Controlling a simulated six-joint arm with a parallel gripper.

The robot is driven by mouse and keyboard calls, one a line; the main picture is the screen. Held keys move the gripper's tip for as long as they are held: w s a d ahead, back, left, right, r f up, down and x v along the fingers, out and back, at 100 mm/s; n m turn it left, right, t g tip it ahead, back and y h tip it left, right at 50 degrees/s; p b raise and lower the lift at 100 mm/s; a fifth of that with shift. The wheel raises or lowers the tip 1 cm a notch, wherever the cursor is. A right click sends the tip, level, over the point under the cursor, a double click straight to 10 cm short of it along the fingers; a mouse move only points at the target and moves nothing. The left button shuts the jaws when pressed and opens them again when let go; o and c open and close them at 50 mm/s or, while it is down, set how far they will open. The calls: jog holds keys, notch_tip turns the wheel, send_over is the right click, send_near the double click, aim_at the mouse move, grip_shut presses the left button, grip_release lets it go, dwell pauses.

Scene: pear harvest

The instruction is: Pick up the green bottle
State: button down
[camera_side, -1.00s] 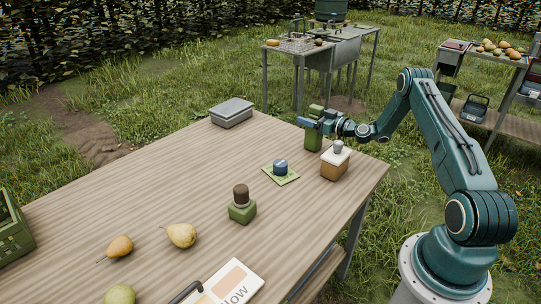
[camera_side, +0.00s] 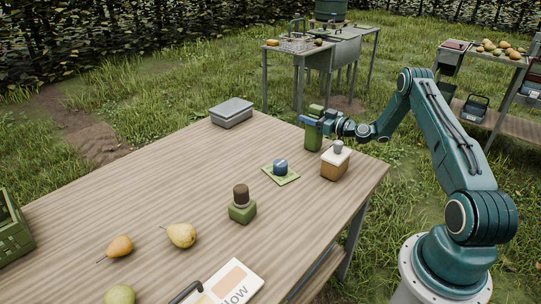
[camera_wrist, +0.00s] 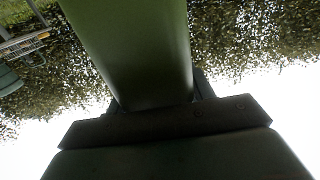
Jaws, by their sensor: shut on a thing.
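The green bottle (camera_side: 313,138) stands upright near the back right edge of the wooden table. My gripper (camera_side: 312,122) is around its upper part and shut on it. In the wrist view the bottle (camera_wrist: 135,45) fills the upper middle, between the dark jaws of my gripper (camera_wrist: 160,105). I cannot tell whether its base touches the table.
A blue-topped jar on a green mat (camera_side: 281,178), a brown-capped green jar (camera_side: 242,210) and a grey box (camera_side: 231,113) are also on the table (camera_side: 150,190). Pears lie at the front left.

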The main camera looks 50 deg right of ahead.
jog(key=shift+r, duration=0.2)
notch_tip(320, 180, up, 20)
jog(key=shift+f, duration=0.15)
dwell(0.6)
dwell(0.5)
